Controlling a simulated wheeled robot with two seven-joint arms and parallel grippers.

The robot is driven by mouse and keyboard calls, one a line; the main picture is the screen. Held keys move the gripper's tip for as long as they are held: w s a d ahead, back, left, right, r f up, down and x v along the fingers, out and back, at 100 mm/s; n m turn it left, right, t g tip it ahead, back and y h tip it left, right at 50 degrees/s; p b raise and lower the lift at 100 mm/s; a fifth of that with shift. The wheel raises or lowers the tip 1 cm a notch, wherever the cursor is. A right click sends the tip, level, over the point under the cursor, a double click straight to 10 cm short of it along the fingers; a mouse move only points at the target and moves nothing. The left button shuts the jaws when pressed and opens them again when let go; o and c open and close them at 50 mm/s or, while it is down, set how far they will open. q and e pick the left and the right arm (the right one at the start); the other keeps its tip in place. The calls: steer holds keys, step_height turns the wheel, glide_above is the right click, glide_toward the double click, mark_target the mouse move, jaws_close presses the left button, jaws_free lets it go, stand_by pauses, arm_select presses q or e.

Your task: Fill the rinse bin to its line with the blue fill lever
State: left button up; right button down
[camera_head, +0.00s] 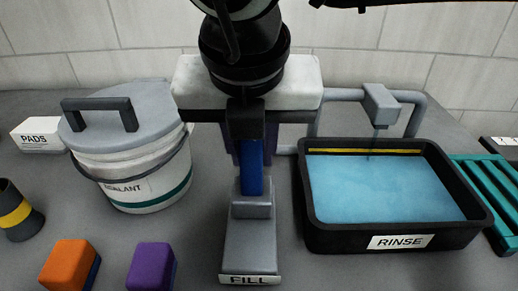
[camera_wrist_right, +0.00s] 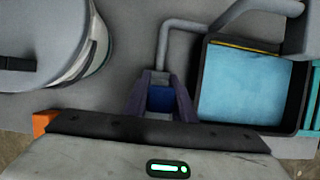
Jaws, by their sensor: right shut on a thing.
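The blue fill lever (camera_head: 253,178) stands on a grey base marked FILL (camera_head: 250,245). My right gripper (camera_head: 250,155) comes down from above and is shut on the lever. In the right wrist view the lever's blue (camera_wrist_right: 160,98) shows between the two fingers. The black rinse bin (camera_head: 318,233) holds blue water (camera_head: 385,190). A yellow line (camera_head: 365,151) runs along its inner back wall, and the water surface lies just below it. My left gripper is not in view.
A lidded sealant bucket (camera_head: 140,185) stands to the left, with a PADS box (camera_head: 37,134) behind it. Orange (camera_head: 68,265) and purple (camera_head: 151,265) blocks sit at the front left. A teal rack (camera_head: 490,190) stands right of the bin.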

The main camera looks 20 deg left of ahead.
steer(key=c, duration=1.5)
jaws_free()
steer(key=v, duration=1)
steer(key=shift+s+r, duration=0.15)
